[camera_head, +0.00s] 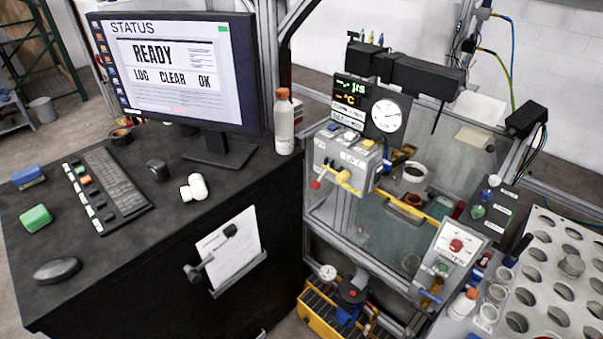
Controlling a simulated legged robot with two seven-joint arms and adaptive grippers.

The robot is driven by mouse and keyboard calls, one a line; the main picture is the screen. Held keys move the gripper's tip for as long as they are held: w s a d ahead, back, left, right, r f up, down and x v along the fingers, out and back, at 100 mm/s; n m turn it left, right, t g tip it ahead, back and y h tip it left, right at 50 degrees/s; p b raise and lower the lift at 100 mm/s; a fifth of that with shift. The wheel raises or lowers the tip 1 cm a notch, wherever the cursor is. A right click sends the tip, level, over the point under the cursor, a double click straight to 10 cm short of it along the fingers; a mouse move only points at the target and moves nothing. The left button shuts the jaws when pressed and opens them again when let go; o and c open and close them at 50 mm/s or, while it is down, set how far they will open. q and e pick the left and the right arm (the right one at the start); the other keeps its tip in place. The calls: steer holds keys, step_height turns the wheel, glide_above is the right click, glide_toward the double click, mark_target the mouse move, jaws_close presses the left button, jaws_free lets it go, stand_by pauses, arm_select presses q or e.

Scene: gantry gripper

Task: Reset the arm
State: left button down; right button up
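Neither of my grippers shows in the head view. A framed machine with clear panels (380,250) stands right of centre. On its front is a grey control box (345,152) with a yellow lever (347,182) and a red knob (315,184). A yellow bar (408,211) lies inside the frame. A light panel with a red button (456,245) sits at the machine's lower right. A black gantry unit (418,76) runs across the top, beside a round gauge (387,116). The monitor (180,68) reads "STATUS", "READY", "LOG CLEAR OK".
A black desk (120,240) fills the left, holding a keyboard (108,187), a mouse (57,270), a green block (36,218), a white bottle (284,125) and white containers (194,188). A rack with round holes (550,260) stands at right. A yellow crate (318,320) lies low.

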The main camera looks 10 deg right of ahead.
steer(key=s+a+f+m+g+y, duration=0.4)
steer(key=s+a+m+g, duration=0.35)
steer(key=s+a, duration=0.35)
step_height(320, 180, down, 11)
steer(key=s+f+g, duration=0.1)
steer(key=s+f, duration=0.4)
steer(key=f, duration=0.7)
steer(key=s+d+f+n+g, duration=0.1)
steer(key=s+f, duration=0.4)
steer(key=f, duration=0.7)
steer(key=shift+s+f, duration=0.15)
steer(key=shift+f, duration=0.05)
